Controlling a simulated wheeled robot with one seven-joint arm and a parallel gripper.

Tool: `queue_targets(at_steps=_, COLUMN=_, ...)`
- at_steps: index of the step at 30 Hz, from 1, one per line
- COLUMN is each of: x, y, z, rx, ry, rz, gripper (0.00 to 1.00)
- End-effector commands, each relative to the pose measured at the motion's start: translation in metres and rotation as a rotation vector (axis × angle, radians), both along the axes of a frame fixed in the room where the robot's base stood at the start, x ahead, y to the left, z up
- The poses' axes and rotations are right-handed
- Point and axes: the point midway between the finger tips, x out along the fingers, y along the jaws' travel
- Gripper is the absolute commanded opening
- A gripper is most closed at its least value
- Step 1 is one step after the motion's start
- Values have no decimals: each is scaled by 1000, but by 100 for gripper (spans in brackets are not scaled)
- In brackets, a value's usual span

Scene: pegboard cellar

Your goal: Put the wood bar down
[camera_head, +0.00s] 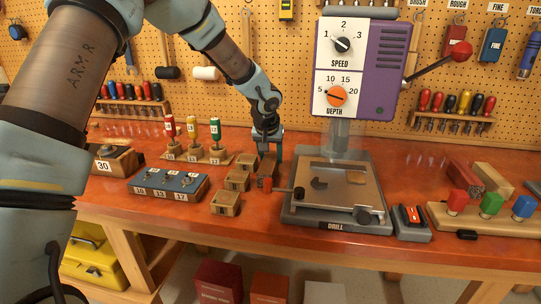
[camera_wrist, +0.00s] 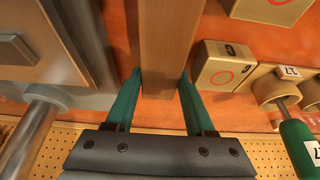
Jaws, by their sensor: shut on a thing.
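The wood bar (camera_head: 265,169) is a brown, square-edged bar between the small wooden boxes and the drill press. In the wrist view the bar (camera_wrist: 170,40) runs up from between my fingers to the top edge. My gripper (camera_head: 267,150) points down over the worktop and is shut on the bar; its teal fingers (camera_wrist: 160,82) lie along both sides. Whether the bar's underside touches the orange worktop (camera_head: 180,222) cannot be told.
Small wooden boxes (camera_head: 226,204) stand close on the left. A blue numbered block (camera_head: 140,187) is further left. A switch box (camera_head: 411,222) and coloured blocks (camera_head: 490,203) are at right.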

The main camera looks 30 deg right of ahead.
Motion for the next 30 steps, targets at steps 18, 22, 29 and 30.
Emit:
queue_targets(at_steps=18, x=0, y=0, z=1, rx=0, ry=0, rz=0, gripper=67)
queue_targets(at_steps=22, x=-2, y=3, z=11, rx=-2, ry=-3, rz=1, gripper=67)
queue_targets(at_steps=29, x=-15, y=15, z=53, rx=-2, ry=-5, rz=2, gripper=67)
queue_targets(at_steps=30, x=-18, y=18, z=62, rx=-3, ry=-4, rz=3, gripper=67)
